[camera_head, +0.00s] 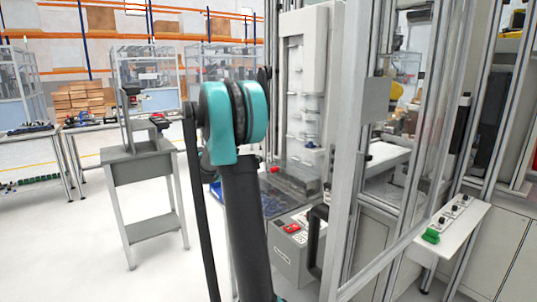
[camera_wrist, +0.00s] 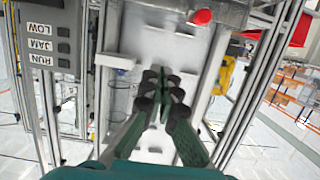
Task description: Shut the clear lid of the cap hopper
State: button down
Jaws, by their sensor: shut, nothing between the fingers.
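The clear lid (camera_head: 295,180) of the cap hopper shows low beside the machine column, partly behind my arm, with a small red knob (camera_head: 275,170) at its edge. I cannot tell its exact angle. Blue contents of the hopper (camera_head: 272,204) show just below it. In the wrist view the red knob (camera_wrist: 200,17) is at the top edge, beyond and to the right of my fingertips, on a greyish see-through strip. My gripper (camera_wrist: 165,88) is shut and empty, apart from the knob. In the head view my gripper is hidden behind my teal and black arm.
A grey box with a red switch (camera_head: 291,228) stands below the hopper. A metal frame post (camera_head: 347,150) rises close on the right. A panel with LOW, JAM and RUN labels (camera_wrist: 45,45) is at the upper left in the wrist view. A grey stand (camera_head: 140,165) is at left, with clear floor around it.

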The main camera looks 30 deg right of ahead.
jog(key=a+f+h, duration=0.4)
jog(key=a+f, duration=0.1)
jog(key=shift+s+a, duration=0.1)
jog(key=a+f, duration=0.1)
jog(key=f, duration=0.1)
jog(key=a+f, duration=0.1)
jog(key=f, duration=0.1)
jog(key=shift+s+a, duration=0.15)
jog(key=shift+s+a+f, duration=0.1)
jog(key=shift+a+f, duration=0.1)
jog(key=shift+f, duration=0.5)
jog(key=shift+s+a+f, duration=0.1)
jog(key=shift+a+f, duration=0.05)
jog(key=shift+f, duration=0.5)
